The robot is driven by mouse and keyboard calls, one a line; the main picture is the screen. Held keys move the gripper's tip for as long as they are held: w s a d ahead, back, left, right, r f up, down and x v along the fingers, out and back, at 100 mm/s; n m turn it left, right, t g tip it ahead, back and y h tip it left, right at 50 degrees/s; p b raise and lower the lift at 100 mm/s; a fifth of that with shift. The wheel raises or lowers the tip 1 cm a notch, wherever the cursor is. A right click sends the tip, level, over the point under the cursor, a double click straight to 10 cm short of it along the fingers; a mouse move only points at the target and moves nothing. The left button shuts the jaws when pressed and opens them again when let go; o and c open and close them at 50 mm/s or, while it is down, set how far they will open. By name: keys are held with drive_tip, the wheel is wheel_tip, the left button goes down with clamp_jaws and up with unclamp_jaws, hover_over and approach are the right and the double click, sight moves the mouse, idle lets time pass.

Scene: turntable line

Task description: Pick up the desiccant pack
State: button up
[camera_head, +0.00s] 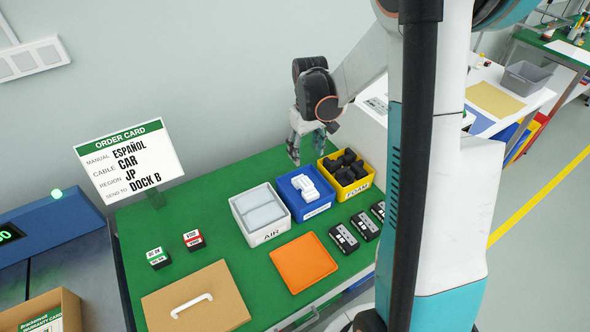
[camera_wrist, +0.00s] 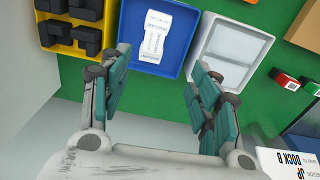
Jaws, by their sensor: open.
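The desiccant packs (camera_head: 306,187) are small white printed packets piled in the blue bin (camera_head: 285,190). In the wrist view, white packs (camera_wrist: 155,32) lie in the middle of the blue bin (camera_wrist: 186,22). My gripper (camera_head: 307,157) is open and empty, above and behind the bins at the back edge of the green table. In the wrist view its two fingers (camera_wrist: 158,62) are spread apart, with the blue bin beyond their tips. The gripper is not touching the packs. The lettering on the blue bin's label is too small to read.
A white bin (camera_head: 236,207) labelled AIR and a yellow bin (camera_head: 364,185) labelled FOAM flank the blue bin.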

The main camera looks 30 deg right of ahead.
drive_tip(key=d+f, duration=0.1)
drive_tip(key=f, duration=0.1)
drive_tip(key=b, duration=0.2)
hover_over(306, 183)
drive_tip(key=f, duration=0.8)
drive_tip(key=shift+s+d+f, duration=0.1)
drive_tip(key=shift+s+f, duration=0.15)
drive_tip(key=shift+s, duration=0.05)
drive_tip(key=shift+w+f+b, duration=0.2)
drive_tip(key=shift+f+b, duration=0.25)
drive_tip(key=shift+f, duration=0.9)
drive_tip(key=shift+w+f+b, duration=0.15)
drive_tip(key=shift+f+b, duration=0.3)
drive_tip(key=shift+f, duration=0.85)
drive_tip(key=shift+c, duration=0.3)
drive_tip(key=c, duration=0.9)
